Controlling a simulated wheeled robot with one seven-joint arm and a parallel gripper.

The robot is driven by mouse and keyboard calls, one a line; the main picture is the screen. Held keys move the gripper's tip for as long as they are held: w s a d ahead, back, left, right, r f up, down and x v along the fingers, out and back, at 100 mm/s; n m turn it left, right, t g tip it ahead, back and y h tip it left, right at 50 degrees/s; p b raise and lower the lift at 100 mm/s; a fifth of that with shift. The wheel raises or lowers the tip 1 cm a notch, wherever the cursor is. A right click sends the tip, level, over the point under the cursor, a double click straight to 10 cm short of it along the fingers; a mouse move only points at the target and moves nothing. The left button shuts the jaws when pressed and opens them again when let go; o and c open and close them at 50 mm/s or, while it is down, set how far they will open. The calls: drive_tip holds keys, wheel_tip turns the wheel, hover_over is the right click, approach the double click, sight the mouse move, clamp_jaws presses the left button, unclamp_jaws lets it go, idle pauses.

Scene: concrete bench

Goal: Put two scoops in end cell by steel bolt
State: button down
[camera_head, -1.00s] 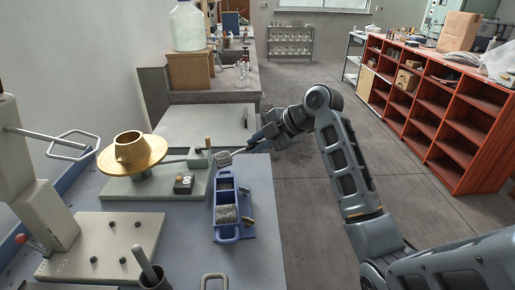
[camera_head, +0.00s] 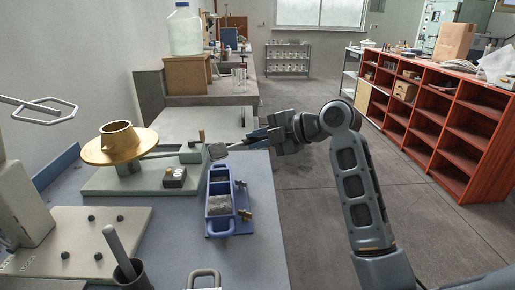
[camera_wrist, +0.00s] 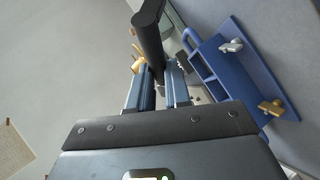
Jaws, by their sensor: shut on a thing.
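The blue mould (camera_head: 218,228) stands on the bench in the head view, its row of cells running away from me. The nearest large cell holds rough grey material (camera_head: 220,205); the far cell's contents are not clear. A small steel bolt (camera_head: 241,185) is on its right side toward the far end, a brass bolt (camera_head: 245,215) nearer me. Both bolts show in the wrist view, the steel one (camera_wrist: 231,46) and the brass one (camera_wrist: 271,107). My gripper (camera_head: 262,136) is shut on the scoop, whose grey bowl (camera_head: 217,151) is just beyond the mould's far end. Its dark handle (camera_wrist: 150,40) crosses my fingers.
A brass pan (camera_head: 118,145) on a grey-green stand is left of the mould, with a small dark block (camera_head: 174,177) near it. A dark cup with a rod (camera_head: 130,272) stands at the front. A pale slab (camera_head: 195,122) lies behind. The floor to the right is open.

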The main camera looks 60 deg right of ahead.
drive_tip(key=shift+s+a+f+n+t+b, duration=0.15)
drive_tip(key=shift+f+t+b, duration=0.3)
drive_tip(key=shift+b, duration=1.35)
drive_tip(key=shift+s+d+f+n+t+b, duration=0.1)
drive_tip(key=shift+f+n+t+b, duration=0.35)
drive_tip(key=shift+b, duration=1.35)
drive_tip(key=shift+s+a+f+t+b, duration=0.15)
drive_tip(key=shift+t+b, duration=0.45)
drive_tip(key=shift+b, duration=1.2)
drive_tip(key=shift+d+t+h+b, duration=0.1)
drive_tip(key=shift+t+h+b, duration=0.2)
drive_tip(key=shift+b, duration=0.5)
drive_tip(key=shift+r, duration=0.1)
